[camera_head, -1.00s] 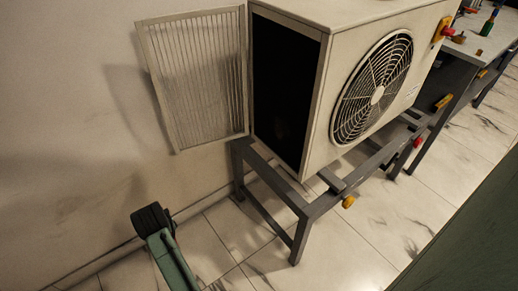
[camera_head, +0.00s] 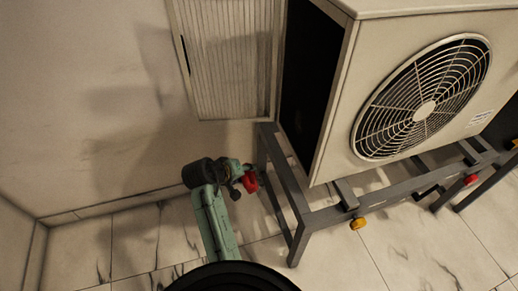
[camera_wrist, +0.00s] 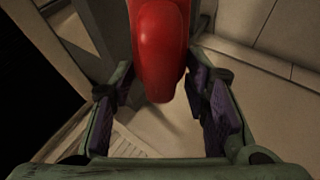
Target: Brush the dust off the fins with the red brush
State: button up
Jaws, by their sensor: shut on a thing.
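My gripper (camera_wrist: 160,110) is shut on a red, rounded thing (camera_wrist: 158,50), which looks like the handle of the red brush. Its bristles do not show. In the head view my gripper (camera_head: 240,176) is low beside the metal stand, with the red brush (camera_head: 250,183) at its end. The slatted panel (camera_head: 228,60), with fine vertical fins, stands against the wall at the left of the white fan unit (camera_head: 345,100). My gripper is below this panel and apart from it. Dust on the fins cannot be made out.
The unit's left side (camera_head: 305,80) is open and dark. The grey stand (camera_head: 292,190) is close to the right of my gripper. Tiled floor at the left is clear.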

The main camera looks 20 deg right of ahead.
jog(key=d+r+h, duration=0.1)
jog(key=h, duration=0.1)
jog(key=d+r+n+t+h+b, duration=0.1)
jog(key=d+r+h, duration=0.1)
jog(key=w+d+r+n+h+b, duration=0.1)
jog(key=h, duration=0.1)
jog(key=shift+d+r+t, duration=0.2)
jog(key=shift+r+t, duration=0.1)
jog(key=shift+r, duration=0.1)
notch_tip(320, 180, up, 6)
jog(key=n+h+b, duration=0.1)
jog(key=h, duration=0.3)
jog(key=shift+r+t+b, duration=0.2)
jog(key=shift+t+b, duration=0.2)
jog(key=shift+d+r, duration=0.15)
jog(key=shift+d, duration=2.85)
jog(key=shift+w+d, duration=0.1)
jog(key=shift+d, duration=0.8)
jog(key=shift+p, duration=0.3)
notch_tip(320, 180, up, 12)
jog(key=p, duration=0.9)
jog(key=shift+f, duration=0.2)
